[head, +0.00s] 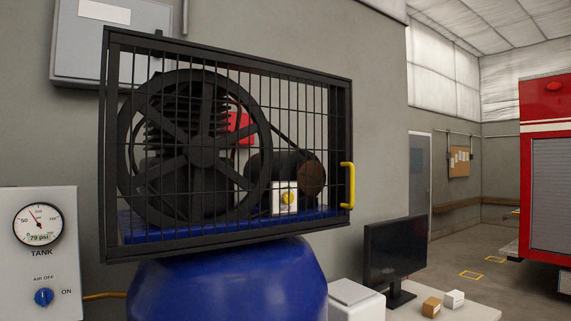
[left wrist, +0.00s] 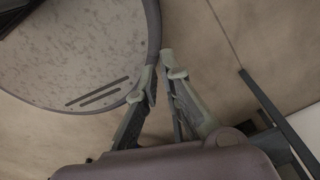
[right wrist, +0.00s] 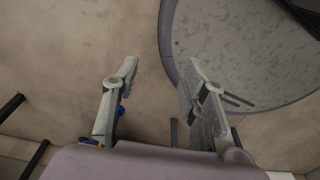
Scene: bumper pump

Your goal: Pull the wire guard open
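The wire guard (head: 230,233) is a black framed mesh panel in the head view. It stands across the front of the compressor's flywheel and looks shut. Its yellow handle (head: 350,185) is an upright bar on the right edge of the frame. Neither gripper shows in the head view, and the guard does not show in the wrist views. My left gripper (left wrist: 160,70) is partly open, with a narrow empty gap between its fingertips. My right gripper (right wrist: 163,66) is wide open and empty. Both point down over the floor, away from the guard.
A blue tank (head: 230,285) stands below the guard. A gauge panel (head: 62,270) with a blue knob is at left. A monitor (head: 394,252) and small boxes (head: 431,307) sit on a table (head: 472,314) at lower right. A red truck (head: 545,170) stands far right.

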